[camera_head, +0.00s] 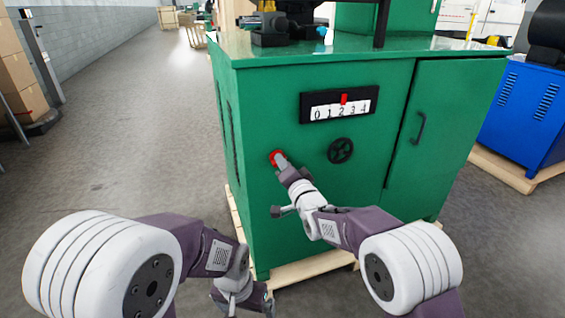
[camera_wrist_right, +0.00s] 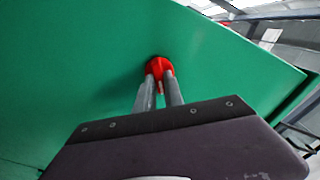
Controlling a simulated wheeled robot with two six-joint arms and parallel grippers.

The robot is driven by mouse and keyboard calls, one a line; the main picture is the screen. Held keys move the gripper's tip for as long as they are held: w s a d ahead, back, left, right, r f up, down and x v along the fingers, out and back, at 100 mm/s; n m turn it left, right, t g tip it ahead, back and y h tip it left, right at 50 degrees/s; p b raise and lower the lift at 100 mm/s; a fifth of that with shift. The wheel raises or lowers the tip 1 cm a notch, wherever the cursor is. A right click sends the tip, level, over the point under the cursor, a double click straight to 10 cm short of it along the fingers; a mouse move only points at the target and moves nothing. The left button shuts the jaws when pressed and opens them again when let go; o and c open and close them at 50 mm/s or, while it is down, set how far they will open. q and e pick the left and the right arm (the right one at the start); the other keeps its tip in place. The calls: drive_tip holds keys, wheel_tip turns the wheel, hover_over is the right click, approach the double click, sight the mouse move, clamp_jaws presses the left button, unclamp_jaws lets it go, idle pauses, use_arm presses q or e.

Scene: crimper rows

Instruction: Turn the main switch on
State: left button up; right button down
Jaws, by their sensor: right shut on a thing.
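The main switch is a red knob (camera_head: 275,157) on the front of a green machine cabinet (camera_head: 262,110), left of a black handwheel. It also shows in the right wrist view (camera_wrist_right: 157,64). My right gripper (camera_head: 280,160) is at the switch, and in the right wrist view its two grey fingers (camera_wrist_right: 159,76) are closed on the red knob. The fingertips cover part of the knob, so its turn position cannot be read. My left gripper (camera_head: 245,300) is low at the bottom of the head view, away from the cabinet front; its fingers are not clear.
A black handwheel (camera_head: 340,151) and a number scale (camera_head: 338,105) with a red pointer are right of the switch. A cabinet door with a handle (camera_head: 418,128) is farther right. The cabinet stands on a wooden pallet (camera_head: 310,267). Open floor (camera_head: 130,130) lies left.

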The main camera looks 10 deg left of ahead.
drive_tip(key=shift+f+m+p, duration=0.2)
drive_tip(key=shift+m+p, duration=0.25)
drive_tip(key=shift+m, duration=3.05)
drive_tip(key=c, duration=1.4)
unclamp_jaws()
drive_tip(key=shift+c, duration=0.2)
drive_tip(key=shift+d, duration=0.1)
drive_tip(key=v, duration=0.9)
